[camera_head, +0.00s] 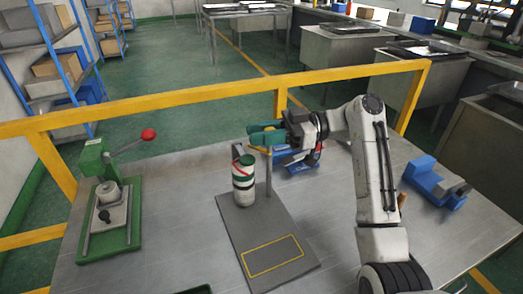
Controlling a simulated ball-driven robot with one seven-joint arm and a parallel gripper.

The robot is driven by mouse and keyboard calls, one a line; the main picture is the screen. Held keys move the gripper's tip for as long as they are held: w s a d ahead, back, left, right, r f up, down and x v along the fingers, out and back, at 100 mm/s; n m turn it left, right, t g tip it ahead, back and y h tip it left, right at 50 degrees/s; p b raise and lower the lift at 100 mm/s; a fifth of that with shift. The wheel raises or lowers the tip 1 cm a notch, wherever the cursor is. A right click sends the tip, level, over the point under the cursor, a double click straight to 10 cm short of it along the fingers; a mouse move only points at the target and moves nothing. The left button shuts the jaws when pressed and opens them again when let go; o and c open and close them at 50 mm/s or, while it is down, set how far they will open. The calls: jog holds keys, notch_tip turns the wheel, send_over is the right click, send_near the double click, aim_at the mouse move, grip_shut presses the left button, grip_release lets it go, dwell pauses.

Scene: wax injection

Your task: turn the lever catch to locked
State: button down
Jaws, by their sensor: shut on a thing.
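My gripper (253,133), with green fingers, reaches in from the right above the back of a grey base plate (262,225). It is shut at the top of a thin grey post (269,178) that rises from the plate. The lever catch is mostly hidden by the fingers. A small yellow part shows just under them, and I cannot tell whether it belongs to the catch. The catch's angle cannot be read. A white canister (243,184) with green, red and dark bands stands upright on the plate, left of the post and below the fingers.
A green press (108,205) with a red-knobbed lever stands at the table's left. A blue vise (436,183) sits at the right, and another blue device (296,160) is behind my gripper. A yellow rail (180,101) runs along the back. The table (185,235) is clear between press and plate.

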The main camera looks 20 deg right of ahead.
jog(key=n+g+b, duration=0.2)
jog(key=g+b, duration=0.1)
jog(key=b, duration=0.1)
jog(key=n+g+b, duration=0.1)
jog(key=g+b, duration=0.2)
jog(key=b, duration=0.1)
jog(key=s+n+g+h+b, duration=0.1)
jog(key=n+g+b, duration=0.1)
jog(key=b, duration=0.3)
jog(key=shift+d+f+n+g, duration=0.15)
jog(key=shift+f+n+g, duration=0.2)
jog(key=shift+g, duration=0.15)
jog(key=shift+r+n+g+b, duration=0.1)
jog(key=shift+n+g+b, duration=0.2)
jog(key=shift+b, duration=0.7)
jog(key=shift+r+n+g+h+b, duration=0.3)
jog(key=shift+g+b, duration=0.1)
jog(key=shift+b, duration=0.25)
jog(key=c, duration=0.9)
grip_release()
